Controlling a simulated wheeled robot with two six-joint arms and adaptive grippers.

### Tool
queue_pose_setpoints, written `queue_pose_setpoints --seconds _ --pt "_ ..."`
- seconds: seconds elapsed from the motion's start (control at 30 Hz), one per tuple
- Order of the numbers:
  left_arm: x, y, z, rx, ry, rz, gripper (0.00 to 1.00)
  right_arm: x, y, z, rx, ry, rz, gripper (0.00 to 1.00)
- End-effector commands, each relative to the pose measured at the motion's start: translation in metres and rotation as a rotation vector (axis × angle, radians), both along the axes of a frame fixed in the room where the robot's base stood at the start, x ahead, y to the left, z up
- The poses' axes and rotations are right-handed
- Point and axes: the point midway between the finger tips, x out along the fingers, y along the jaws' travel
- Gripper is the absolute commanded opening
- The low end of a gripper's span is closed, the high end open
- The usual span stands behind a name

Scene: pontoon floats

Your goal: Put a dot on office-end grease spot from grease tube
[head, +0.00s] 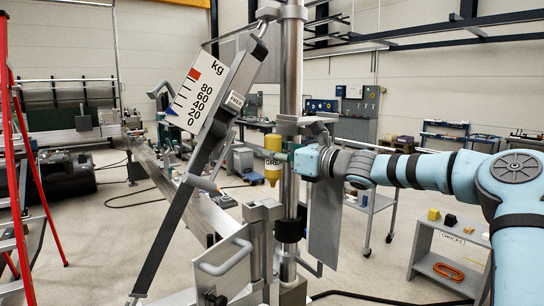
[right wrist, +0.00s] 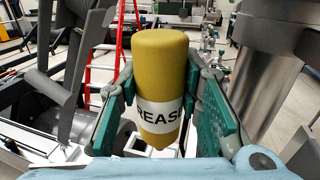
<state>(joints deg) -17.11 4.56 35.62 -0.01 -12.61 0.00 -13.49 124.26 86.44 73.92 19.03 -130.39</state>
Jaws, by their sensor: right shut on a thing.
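The grease tube (head: 272,172) is yellow with a white label and hangs upright in the head view, its narrow end down, beside the steel column. I cannot make out the office-end grease spot in either view. My left gripper is not in view.
A tilted arm with a kg scale plate (head: 198,97) stands left of the tube. The steel column (head: 291,80) is close by the gripper. A long metal rail (head: 205,210) runs back left. A red ladder (head: 22,150) is at far left, and a shelf marked CHOCKS (head: 450,236) at right.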

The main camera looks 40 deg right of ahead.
Motion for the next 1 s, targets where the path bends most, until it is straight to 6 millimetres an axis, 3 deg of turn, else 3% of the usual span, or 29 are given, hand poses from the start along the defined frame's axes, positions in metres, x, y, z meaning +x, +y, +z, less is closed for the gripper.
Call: queue_pose_setpoints --seconds 0.33,1.0 --pt "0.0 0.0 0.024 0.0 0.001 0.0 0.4 -0.004 -0.006 0.032 0.001 -0.001 -0.01 0.05" --pt "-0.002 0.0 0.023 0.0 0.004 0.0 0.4 -0.005 -0.006 0.032 0.0 -0.001 -0.011 0.05"
